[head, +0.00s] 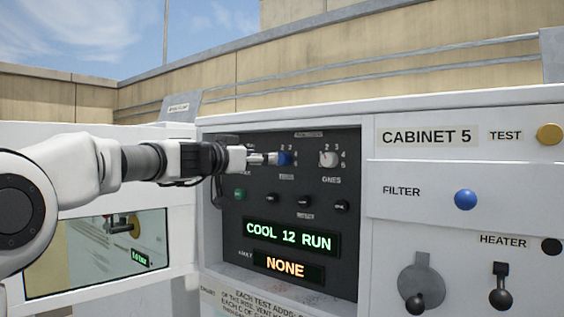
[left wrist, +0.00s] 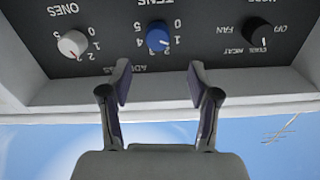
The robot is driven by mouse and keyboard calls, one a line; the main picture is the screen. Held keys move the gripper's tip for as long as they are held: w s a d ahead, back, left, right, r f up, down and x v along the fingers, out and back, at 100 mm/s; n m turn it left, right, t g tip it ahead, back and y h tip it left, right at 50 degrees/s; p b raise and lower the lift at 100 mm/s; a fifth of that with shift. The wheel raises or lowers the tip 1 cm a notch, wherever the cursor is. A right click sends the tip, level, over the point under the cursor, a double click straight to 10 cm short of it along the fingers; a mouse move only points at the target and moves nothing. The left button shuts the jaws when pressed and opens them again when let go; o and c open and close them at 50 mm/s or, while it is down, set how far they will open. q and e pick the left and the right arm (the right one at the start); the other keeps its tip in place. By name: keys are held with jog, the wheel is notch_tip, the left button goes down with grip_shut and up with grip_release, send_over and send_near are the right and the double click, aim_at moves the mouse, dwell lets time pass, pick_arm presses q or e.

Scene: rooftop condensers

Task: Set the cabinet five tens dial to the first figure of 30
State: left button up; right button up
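The blue tens dial (head: 285,158) is on the dark control panel of cabinet 5; it also shows upside down in the left wrist view (left wrist: 157,39). Its white mark appears to point near the 1, though it is small. The green display (head: 290,238) reads "COOL 12 RUN". My left gripper (head: 265,158) is close in front of the tens dial. In the left wrist view my gripper (left wrist: 158,75) is open, its two fingers apart with nothing between the tips; the dial lies just beyond them. My right gripper is not in view.
The white ones dial (head: 328,158) sits right of the tens dial. A black mode dial (left wrist: 262,39) is on its other side. Small buttons (head: 304,202) and an orange "NONE" display (head: 288,267) lie below. An open door with a mirror-like panel (head: 95,255) stands left.

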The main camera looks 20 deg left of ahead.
aim_at(280, 158)
pick_arm(q)
jog(key=p+x, duration=0.5)
jog(key=x, duration=0.2)
jog(key=shift+w+d+f, duration=0.1)
jog(key=shift+d, duration=0.1)
jog(key=shift+w+d+f, duration=0.1)
jog(key=shift+w+f, duration=0.05)
jog(key=shift+a, duration=0.3)
jog(key=c, duration=0.4)
jog(key=shift+d, duration=0.15)
jog(key=c, duration=0.7)
